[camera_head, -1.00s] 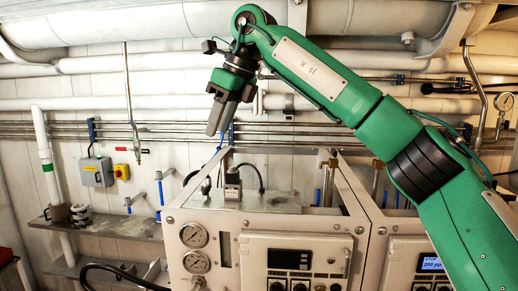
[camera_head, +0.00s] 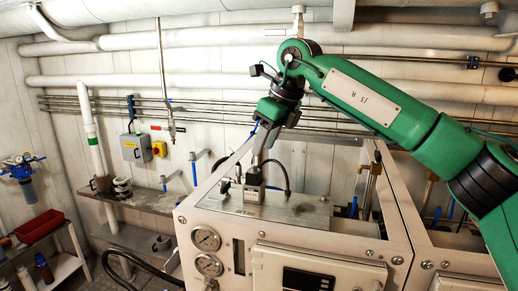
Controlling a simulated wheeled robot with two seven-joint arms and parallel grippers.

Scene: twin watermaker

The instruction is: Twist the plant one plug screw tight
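The plant one unit is a pale metal cabinet with a plate (camera_head: 290,208) on its top. A small grey plug (camera_head: 253,180) with a black cable stands upright on this plate. Its screw is too small to make out. My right arm, green, comes in from the right. Its dark gripper (camera_head: 259,157) points down just above the plug, with the fingertips at or very near the plug's top. I cannot tell whether they touch it, or how far apart the fingers are. My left gripper is not in view.
A slanted frame bar (camera_head: 228,166) rises close to the left of the plug. Two round gauges (camera_head: 206,238) sit on the cabinet's front. Pipes (camera_head: 200,83) run along the back wall. A red tray (camera_head: 40,226) stands on a rack at the far left.

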